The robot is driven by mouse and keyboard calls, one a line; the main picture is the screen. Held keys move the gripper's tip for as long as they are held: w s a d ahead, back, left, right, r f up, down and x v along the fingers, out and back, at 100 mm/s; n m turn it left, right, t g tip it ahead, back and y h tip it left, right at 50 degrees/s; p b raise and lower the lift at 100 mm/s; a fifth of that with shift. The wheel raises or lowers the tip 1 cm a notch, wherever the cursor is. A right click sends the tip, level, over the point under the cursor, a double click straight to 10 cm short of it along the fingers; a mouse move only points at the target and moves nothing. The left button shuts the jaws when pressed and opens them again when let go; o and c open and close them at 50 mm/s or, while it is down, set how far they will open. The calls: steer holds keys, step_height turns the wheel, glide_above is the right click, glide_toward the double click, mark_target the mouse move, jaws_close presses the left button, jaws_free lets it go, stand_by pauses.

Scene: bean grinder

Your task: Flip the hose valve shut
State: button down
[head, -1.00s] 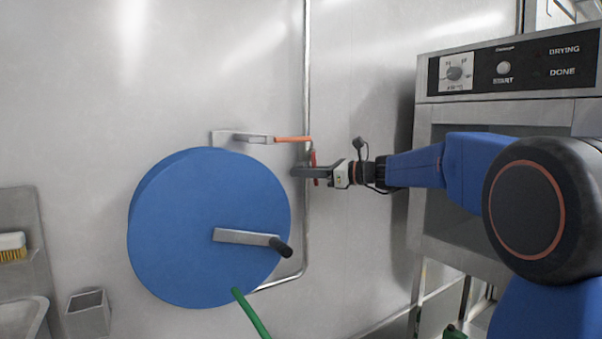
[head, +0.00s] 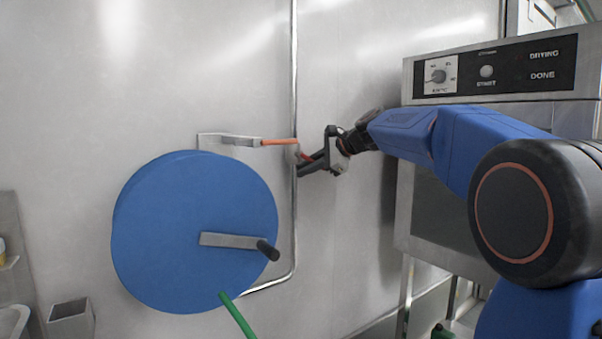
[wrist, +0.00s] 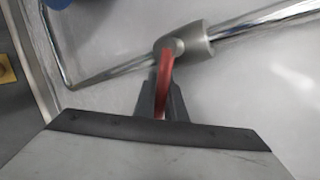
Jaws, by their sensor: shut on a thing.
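The hose valve is a grey body (wrist: 195,42) on a shiny metal pipe (head: 294,80), with a red lever (wrist: 164,72). In the wrist view the lever stands out crosswise to the pipe. My gripper (head: 306,162) is at the pipe, just right of the blue hose reel (head: 165,235). Its dark fingers (wrist: 159,100) are on both sides of the red lever, shut on it. In the head view only a little red (head: 304,156) shows between the fingers. The valve body is mostly hidden there.
The reel has a crank with a black knob (head: 267,250). A green hose (head: 236,315) hangs below. A drying machine (head: 490,75) stands right, behind my arm.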

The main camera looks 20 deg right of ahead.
mark_target(310, 159)
steer(key=n+h, duration=0.1)
steer(key=d+r+n+h, duration=0.1)
steer(key=r+n+h, duration=0.1)
steer(key=shift+w+d+r+t+h, duration=0.25)
steer(key=shift+d+t+h, duration=0.05)
steer(key=shift+d+h, duration=0.1)
stand_by(0.4)
steer(key=c, duration=1.8)
jaws_free()
steer(key=shift+r, duration=0.1)
steer(key=v, duration=1.7)
steer(key=shift+s, duration=0.2)
